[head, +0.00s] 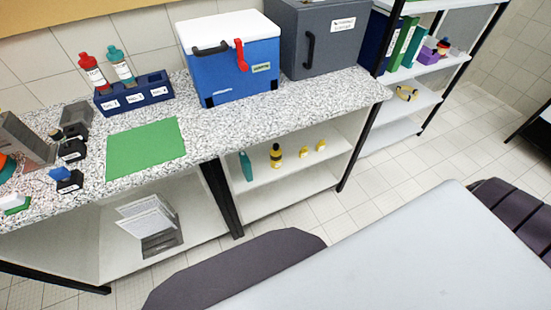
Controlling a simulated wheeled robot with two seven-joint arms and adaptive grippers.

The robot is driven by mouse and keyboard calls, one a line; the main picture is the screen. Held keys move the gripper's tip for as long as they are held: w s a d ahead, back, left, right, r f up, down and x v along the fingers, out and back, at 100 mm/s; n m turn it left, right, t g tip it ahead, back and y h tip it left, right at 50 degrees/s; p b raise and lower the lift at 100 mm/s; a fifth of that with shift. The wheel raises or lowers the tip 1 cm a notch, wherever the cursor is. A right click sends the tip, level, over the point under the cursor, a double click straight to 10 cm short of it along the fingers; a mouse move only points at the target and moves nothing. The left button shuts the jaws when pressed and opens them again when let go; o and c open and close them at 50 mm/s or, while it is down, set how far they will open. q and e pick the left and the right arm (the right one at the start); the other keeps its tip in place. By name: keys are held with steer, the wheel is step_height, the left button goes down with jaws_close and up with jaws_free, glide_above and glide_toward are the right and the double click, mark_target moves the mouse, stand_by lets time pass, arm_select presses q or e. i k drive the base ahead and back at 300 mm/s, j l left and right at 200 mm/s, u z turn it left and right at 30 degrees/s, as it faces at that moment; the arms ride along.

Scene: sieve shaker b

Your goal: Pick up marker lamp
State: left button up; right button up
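I cannot tell for certain which thing is the marker lamp. A small upright yellow and black item (276,156) on the shelf under the worktop may be it. Beside it on that shelf are a teal item (246,167) at left and two small yellow items (303,152) (320,146) at right. They are too small to make out in detail. Neither of my grippers is in view.
The speckled worktop (225,125) holds a blue cooler (228,75), a grey cabinet (315,60), a blue bottle rack (135,95), a green mat (147,147) and small blocks at left. A rack with binders (405,42) stands at right.

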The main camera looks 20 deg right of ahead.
mark_target(277, 161)
steer(key=k+l+z, duration=0.1)
steer(key=l+z, duration=0.15)
steer(key=l, duration=0.45)
steer(key=l+z, duration=0.25)
steer(key=l, duration=0.5)
